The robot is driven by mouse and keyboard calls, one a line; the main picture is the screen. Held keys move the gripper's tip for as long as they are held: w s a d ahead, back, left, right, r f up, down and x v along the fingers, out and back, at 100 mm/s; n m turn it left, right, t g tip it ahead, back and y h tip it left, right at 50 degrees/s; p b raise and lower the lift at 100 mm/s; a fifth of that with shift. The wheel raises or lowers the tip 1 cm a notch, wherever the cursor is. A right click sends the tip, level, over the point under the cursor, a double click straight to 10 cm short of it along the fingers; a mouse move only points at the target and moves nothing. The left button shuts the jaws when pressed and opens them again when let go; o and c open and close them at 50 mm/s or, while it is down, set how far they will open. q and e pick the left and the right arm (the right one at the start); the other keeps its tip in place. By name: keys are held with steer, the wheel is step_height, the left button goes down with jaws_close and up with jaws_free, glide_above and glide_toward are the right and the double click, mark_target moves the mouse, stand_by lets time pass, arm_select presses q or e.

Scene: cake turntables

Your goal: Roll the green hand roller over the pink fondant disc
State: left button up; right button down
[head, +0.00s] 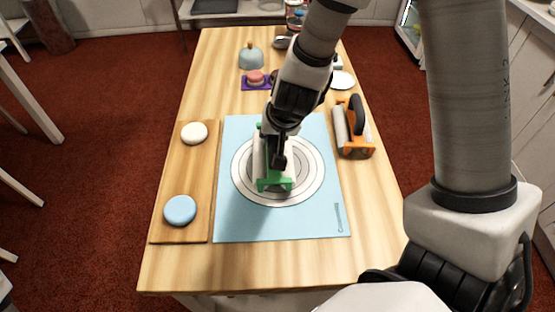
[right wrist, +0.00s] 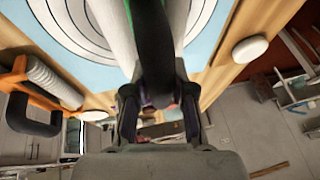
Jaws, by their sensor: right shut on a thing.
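The green hand roller (head: 275,184) has a green frame, a white roller and a dark handle. It lies over the ringed circles of the light-blue mat (head: 240,228); whether it touches the mat I cannot tell. My right gripper (head: 277,150) is shut on its handle from above. In the right wrist view the gripper (right wrist: 160,115) closes around the dark handle, and part of the green frame (right wrist: 118,30) shows beside it. No pink disc shows on the mat; the roller and arm hide part of the circles. My left gripper is not in view.
An orange roller (head: 357,150) stands right of the mat. A wooden board (head: 190,170) on the left holds a white disc (head: 194,133) and a blue disc (head: 180,210). Farther back, a pink round thing (head: 255,77) sits on a purple square, near a blue dome (head: 251,58).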

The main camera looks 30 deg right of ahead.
steer(key=shift+f, duration=0.1)
steer(key=shift+s+d+p, duration=0.3)
steer(key=shift+p, duration=0.35)
steer(key=shift+d+f, duration=0.15)
steer(key=shift+d, duration=0.1)
steer(key=shift+s+d+r+p, duration=0.15)
steer(key=shift+s+r+p, duration=0.1)
steer(key=shift+p, duration=0.2)
steer(key=shift+s+d+f, duration=0.15)
steer(key=shift+d+f, duration=0.15)
